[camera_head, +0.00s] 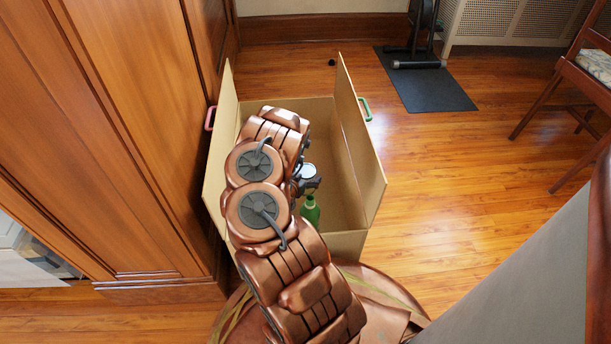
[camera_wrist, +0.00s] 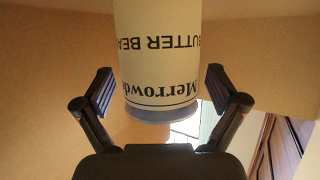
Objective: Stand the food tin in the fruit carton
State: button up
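The food tin (camera_wrist: 158,55) has a cream label with "Merrowd" and "BUTTER BEA" lettering, seen upside down in the wrist view. My gripper (camera_wrist: 158,95) is open, with a finger on each side of the tin and a visible gap at both. In the head view my gripper (camera_head: 308,185) is mostly hidden by my arm, inside the outline of the fruit carton (camera_head: 359,145). The carton is a tall tan box with its flaps open. A pale round top, likely the tin's (camera_head: 308,171), shows within it. The tin's base contact is hidden.
A green bottle (camera_head: 310,212) stands in the near part of the carton. A wooden cabinet (camera_head: 120,130) is close on the left. A black mat (camera_head: 425,80) and a chair (camera_head: 585,85) are to the right, with clear floor between.

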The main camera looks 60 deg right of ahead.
jog(key=shift+r, duration=0.1)
dwell(0.3)
jog(key=shift+a+r, duration=0.2)
jog(key=p+v, duration=0.3)
jog(key=v, duration=0.4)
dwell(0.4)
